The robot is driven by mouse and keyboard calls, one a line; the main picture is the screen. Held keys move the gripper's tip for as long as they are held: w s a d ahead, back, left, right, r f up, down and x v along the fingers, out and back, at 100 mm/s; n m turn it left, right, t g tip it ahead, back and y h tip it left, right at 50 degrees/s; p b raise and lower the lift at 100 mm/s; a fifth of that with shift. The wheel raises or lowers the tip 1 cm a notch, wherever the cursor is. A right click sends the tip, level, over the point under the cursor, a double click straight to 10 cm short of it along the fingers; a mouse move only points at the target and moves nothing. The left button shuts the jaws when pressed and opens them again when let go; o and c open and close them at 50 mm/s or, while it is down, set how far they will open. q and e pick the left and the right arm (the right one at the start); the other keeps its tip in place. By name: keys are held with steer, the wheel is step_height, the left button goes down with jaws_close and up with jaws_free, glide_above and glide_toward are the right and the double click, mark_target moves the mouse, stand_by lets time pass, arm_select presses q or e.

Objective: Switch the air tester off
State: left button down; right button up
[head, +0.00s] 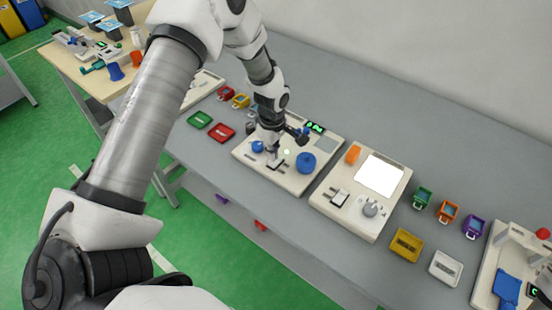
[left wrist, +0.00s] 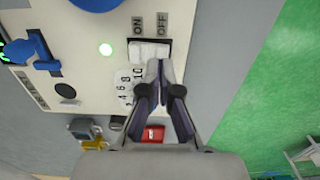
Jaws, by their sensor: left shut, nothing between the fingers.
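The air tester (head: 323,158) is a cream panel on the grey bench, with blue parts and a lit green display (head: 315,127). Which side is pressed is not clear. My left gripper (left wrist: 160,68) is shut and empty, its tips at the edge of the switch. In the head view, my left gripper (head: 272,158) is over the panel's front part. My right gripper is not in view.
A second cream panel (head: 382,210) with a bright white screen stands right of the tester. Green (head: 200,119) and red (head: 221,133) trays lie to its left. Yellow and white trays and small coloured bins stand farther right. The back of the bench is clear.

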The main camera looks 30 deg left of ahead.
mark_target(273, 163)
arm_select(q)
steer(key=shift+f+b, duration=0.6)
steer(key=shift+f, duration=0.65)
stand_by(0.8)
steer(key=shift+r, duration=0.1)
step_height(273, 163, up, 7)
steer(key=p, duration=0.6)
steer(key=shift+p, duration=0.3)
